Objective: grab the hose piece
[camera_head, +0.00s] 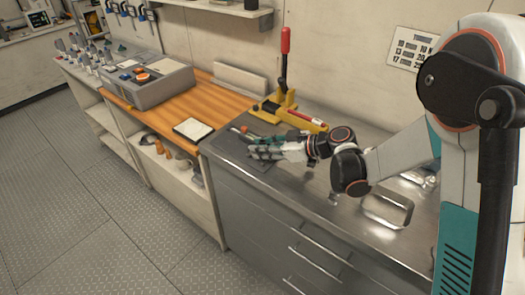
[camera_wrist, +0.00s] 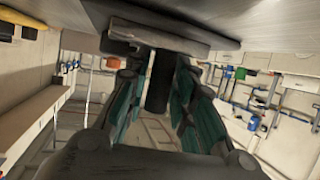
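My gripper (camera_head: 262,150) reaches left, low over a dark mat (camera_head: 228,147) on the steel counter. In the wrist view my gripper's two teal-and-black fingers (camera_wrist: 158,72) are apart. A dark cylinder (camera_wrist: 159,84), which looks like the hose piece, is between them. It seems to stand out from a dark slab at the top of that view. I see no clear contact with either finger. In the head view I cannot make out the hose piece, and the hand may be hiding it.
A yellow tool with a red-handled lever (camera_head: 285,68) stands behind my gripper. A notepad (camera_head: 193,129) and a grey toolbox (camera_head: 150,84) are on the wooden counter to the left. A sink (camera_head: 388,207) is to the right. The floor in front is clear.

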